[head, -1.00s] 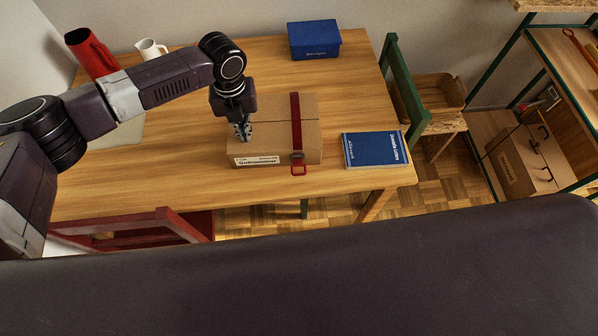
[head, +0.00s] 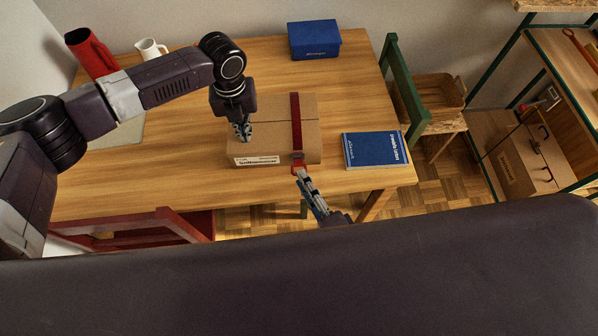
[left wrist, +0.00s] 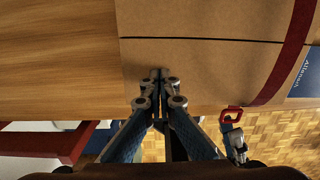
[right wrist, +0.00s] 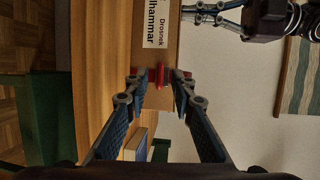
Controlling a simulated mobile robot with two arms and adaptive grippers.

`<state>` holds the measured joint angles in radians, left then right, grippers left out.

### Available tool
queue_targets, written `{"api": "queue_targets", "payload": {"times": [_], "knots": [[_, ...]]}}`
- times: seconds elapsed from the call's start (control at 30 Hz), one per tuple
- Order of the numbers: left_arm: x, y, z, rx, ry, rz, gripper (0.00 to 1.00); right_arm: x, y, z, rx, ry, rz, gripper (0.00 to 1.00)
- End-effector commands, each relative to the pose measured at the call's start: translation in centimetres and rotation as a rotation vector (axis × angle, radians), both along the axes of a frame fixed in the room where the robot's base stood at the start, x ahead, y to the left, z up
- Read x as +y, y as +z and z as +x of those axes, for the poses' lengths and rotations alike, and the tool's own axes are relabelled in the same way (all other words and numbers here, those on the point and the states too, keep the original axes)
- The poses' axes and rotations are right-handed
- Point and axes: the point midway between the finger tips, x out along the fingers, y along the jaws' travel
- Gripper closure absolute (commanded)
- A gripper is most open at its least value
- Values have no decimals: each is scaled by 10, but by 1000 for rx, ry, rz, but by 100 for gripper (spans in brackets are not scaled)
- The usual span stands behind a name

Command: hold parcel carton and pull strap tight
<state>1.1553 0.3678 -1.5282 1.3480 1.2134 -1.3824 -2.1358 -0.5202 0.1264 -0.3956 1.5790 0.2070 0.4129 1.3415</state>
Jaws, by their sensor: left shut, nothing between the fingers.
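The brown parcel carton (head: 262,135) lies on the wooden table with a dark red strap (head: 296,118) across its right part. The strap ends in a red pull loop (left wrist: 231,115) at the carton's front edge. My left gripper (head: 243,138) is shut and empty, its tips down at the carton's top, left of the strap; it also shows in the left wrist view (left wrist: 158,78). My right gripper (head: 299,172) is at the loop in front of the carton. In the right wrist view its fingers (right wrist: 159,78) stand apart with red strap parts between and beyond them. Contact is unclear.
A blue book (head: 374,149) lies right of the carton. A blue box (head: 314,39), a white mug (head: 150,49) and a red jug (head: 90,53) stand at the back. A red chair (head: 130,232) is at the front left, a green chair (head: 402,90) at the right.

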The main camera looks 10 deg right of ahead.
Motion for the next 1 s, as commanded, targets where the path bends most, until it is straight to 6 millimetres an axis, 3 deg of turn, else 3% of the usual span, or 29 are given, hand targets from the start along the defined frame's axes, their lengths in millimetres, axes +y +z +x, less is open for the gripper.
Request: {"api": "queue_targets", "payload": {"times": [0.2, 0.57, 0.8, 1.0], "knots": [[2, -6, -5, 11, -1, 6, 100, 9, -4, 26, 0, -1, -1, 77], [2, -6, -4, 11, -1, 6, 100, 11, -6, 32, 3, 0, -2, 77], [2, -6, -4, 11, -1, 6, 100, 11, -6, 32, 2, 0, -2, 100], [2, -6, -4, 11, -1, 6, 100, 11, -6, 31, 3, 0, -2, 100]]}}
